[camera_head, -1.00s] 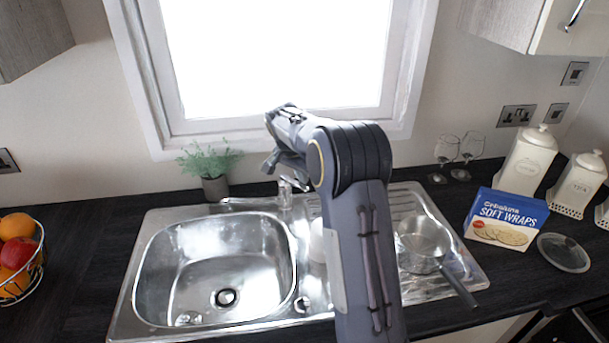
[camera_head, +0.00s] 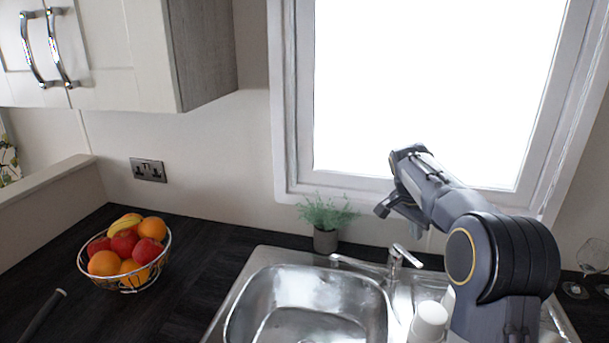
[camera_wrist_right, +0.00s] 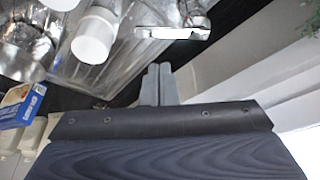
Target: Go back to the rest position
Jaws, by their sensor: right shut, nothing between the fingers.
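My right gripper (camera_head: 385,208) is raised in front of the window, above the counter's back edge and to the right of the potted plant. Its arm rises from the lower right over the sink. In the right wrist view its two fingers (camera_wrist_right: 158,85) are together with nothing between them. My left gripper is in neither current view.
The metal sink (camera_head: 240,310) with its tap (camera_head: 395,262) lies below the arm, with white cups (camera_head: 430,318) beside the bowl. A potted plant (camera_head: 326,240) stands behind the sink. A fruit basket (camera_head: 140,283) and a dark handle (camera_head: 42,314) are at left.

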